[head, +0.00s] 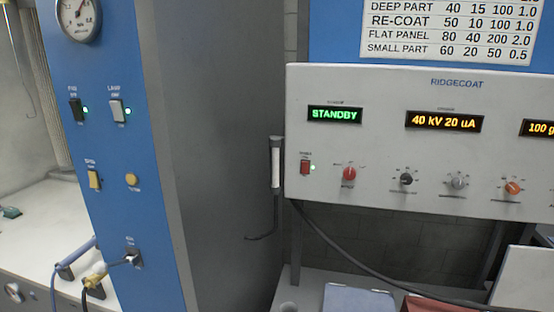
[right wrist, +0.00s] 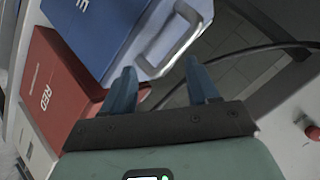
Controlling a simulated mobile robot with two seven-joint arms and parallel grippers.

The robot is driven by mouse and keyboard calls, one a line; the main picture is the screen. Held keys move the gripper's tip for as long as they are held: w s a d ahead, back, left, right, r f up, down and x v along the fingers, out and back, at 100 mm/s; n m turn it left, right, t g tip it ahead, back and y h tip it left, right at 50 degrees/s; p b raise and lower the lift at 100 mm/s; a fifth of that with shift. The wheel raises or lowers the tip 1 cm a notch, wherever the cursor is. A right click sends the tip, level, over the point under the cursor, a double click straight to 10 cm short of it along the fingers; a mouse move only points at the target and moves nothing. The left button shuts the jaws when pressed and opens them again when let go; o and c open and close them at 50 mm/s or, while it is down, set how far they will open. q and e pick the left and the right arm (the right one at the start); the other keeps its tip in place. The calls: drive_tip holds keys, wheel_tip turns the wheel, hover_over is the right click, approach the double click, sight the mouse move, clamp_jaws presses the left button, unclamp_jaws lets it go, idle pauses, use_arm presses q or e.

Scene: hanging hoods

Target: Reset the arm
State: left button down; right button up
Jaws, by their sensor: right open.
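My right gripper (right wrist: 160,75) shows in the right wrist view. Its two blue-grey fingers are spread apart with nothing between them. Beyond the fingertips is a blue box (right wrist: 95,28) with a grey handle (right wrist: 172,38). A red box (right wrist: 60,90) marked RED is at the left, partly behind the left finger. I cannot tell whether the fingers touch either box. Neither of my grippers shows in the head view, and my left gripper is in no view.
The head view shows a RIDGECOAT control unit (head: 420,150) reading STANDBY and 40 kV 20 uA. A blue switch panel (head: 105,150) with a gauge (head: 78,18) stands left. A black cable (head: 350,262) hangs below the unit. A white-topped bench (head: 30,225) is far left.

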drive_tip(key=s+a+f+n+g+y+p, duration=0.1)
drive_tip(key=s+a+f+n+g, duration=0.15)
drive_tip(key=s+f, duration=0.7)
drive_tip(key=s+a+f+n+g+y+p, duration=0.1)
drive_tip(key=s+a+f+g, duration=0.4)
drive_tip(key=f, duration=0.7)
use_arm(q)
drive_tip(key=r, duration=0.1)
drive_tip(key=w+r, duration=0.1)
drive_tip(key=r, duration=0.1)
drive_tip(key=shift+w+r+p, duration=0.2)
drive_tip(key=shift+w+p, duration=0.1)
drive_tip(key=shift+p, duration=0.05)
use_arm(e)
drive_tip(key=s+a+f+n+g+y, duration=0.1)
drive_tip(key=s+a+f+g, duration=0.1)
drive_tip(key=s, duration=0.7)
drive_tip(key=s+a+f+n+g+y, duration=0.1)
drive_tip(key=s+a+f+g, duration=0.1)
drive_tip(key=s, duration=0.8)
drive_tip(key=shift+a+f, duration=0.7)
drive_tip(key=shift+f, duration=0.15)
drive_tip(key=shift+n, duration=0.25)
